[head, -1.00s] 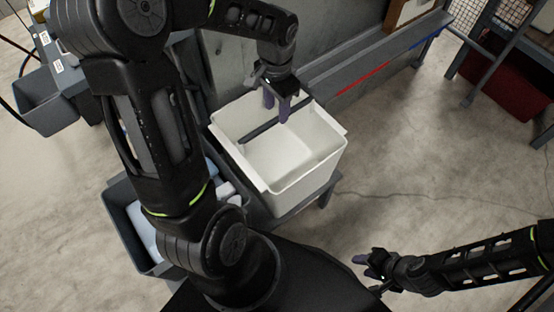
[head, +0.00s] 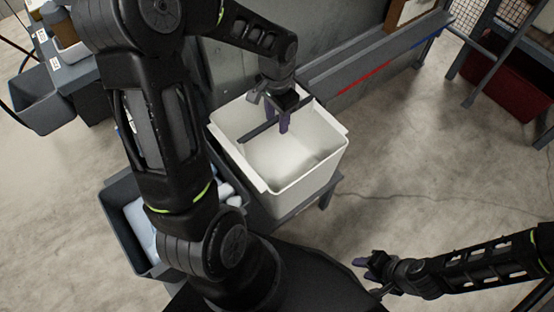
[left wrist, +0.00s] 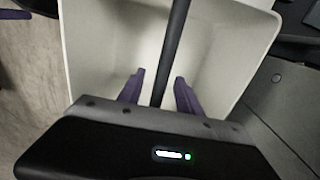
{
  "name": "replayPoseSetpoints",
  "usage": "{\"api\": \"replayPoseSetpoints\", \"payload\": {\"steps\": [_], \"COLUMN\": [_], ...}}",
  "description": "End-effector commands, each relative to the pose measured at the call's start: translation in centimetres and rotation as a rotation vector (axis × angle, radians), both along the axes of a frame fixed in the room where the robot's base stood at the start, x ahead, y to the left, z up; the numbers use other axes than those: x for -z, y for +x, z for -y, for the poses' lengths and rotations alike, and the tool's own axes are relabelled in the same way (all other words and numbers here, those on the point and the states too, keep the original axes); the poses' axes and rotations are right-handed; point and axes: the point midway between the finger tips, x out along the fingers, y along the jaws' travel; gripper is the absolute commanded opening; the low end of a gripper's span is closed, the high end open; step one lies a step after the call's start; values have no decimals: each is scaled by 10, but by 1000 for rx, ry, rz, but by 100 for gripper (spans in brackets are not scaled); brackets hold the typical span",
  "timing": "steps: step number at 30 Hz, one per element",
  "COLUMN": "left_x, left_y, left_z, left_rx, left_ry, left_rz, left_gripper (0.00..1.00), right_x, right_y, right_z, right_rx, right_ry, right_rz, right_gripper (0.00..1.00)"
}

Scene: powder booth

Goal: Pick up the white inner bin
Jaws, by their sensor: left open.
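The white inner bin (head: 308,180) stands upright on a low grey stand in the head view, and a dark bar handle (head: 258,132) spans its open top. My left gripper (head: 284,122) is over the bin, pointing down, with its purple fingers at the handle. In the left wrist view the bar (left wrist: 172,50) runs between the two open fingers (left wrist: 160,92), with a gap on each side, and the bin's pale inside (left wrist: 110,45) lies beyond. My right gripper (head: 368,266) is at the lower right, away from the bin; its finger gap is unclear.
A grey bin (head: 122,210) with pale contents stands left of the white bin, partly hidden by my left arm. A grey ledge (head: 375,65) with red and blue strips runs behind. A red bin (head: 510,85) is at the far right. The floor (head: 430,160) at right is clear.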

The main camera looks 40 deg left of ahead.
Motion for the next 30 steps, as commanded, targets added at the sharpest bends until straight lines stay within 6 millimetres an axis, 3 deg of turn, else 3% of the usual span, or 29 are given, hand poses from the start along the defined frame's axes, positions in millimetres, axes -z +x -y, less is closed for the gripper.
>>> {"api": "replayPoseSetpoints", "payload": {"steps": [8,23,30], "left_x": [0,0,0], "left_y": [0,0,0], "left_z": [0,0,0], "left_rx": [0,0,0], "left_ry": [0,0,0], "left_rz": [0,0,0], "left_gripper": [41,1,0], "right_x": [0,0,0], "right_y": [0,0,0], "right_z": [0,0,0], "right_rx": [0,0,0], "right_ry": [0,0,0], "right_rz": [0,0,0], "right_gripper": [36,36,36]}}
